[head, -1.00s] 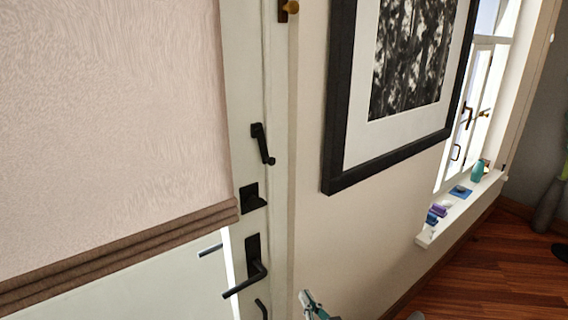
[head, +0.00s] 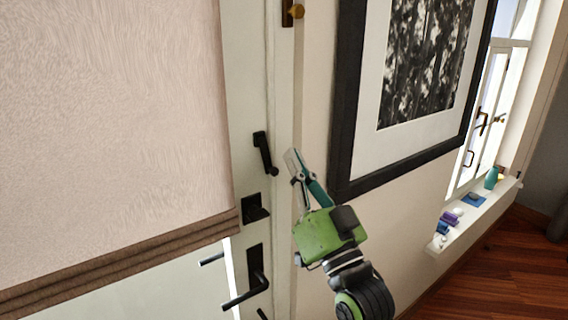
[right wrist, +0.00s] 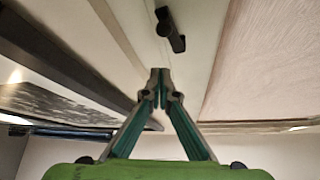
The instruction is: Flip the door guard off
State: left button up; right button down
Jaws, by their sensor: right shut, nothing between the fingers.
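A black lever fitting (head: 264,153), which looks like the door guard, is mounted near the right edge of the white door (head: 245,110). It hangs at a slant, its lower end toward the frame. My right gripper (head: 294,164) is just right of it in the head view, fingers pointing up, shut and empty. In the right wrist view the shut fingertips (right wrist: 160,76) lie below the same black fitting (right wrist: 170,30), with a visible gap between them. My left gripper is not in view.
Below are a black lock fitting (head: 255,208) and a lever door handle (head: 250,285). A brass-knobbed fitting (head: 292,12) is above. A framed picture (head: 347,110) hangs close right of my gripper. A blind (head: 120,120) covers the door's left.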

aim_at(267, 158)
jog(key=shift+w+a+f+p, duration=0.25)
jog(key=shift+w+a+f, duration=0.25)
jog(key=shift+f, duration=0.25)
jog(key=shift+w+a+f+p, duration=0.25)
jog(key=shift+w+a+f, duration=0.1)
jog(key=shift+a+f, duration=0.3)
jog(key=shift+f, duration=0.1)
jog(key=shift+s+a+f, duration=0.25)
jog(key=shift+s+a, duration=0.15)
jog(key=shift+a, duration=0.15)
jog(key=shift+f, duration=0.25)
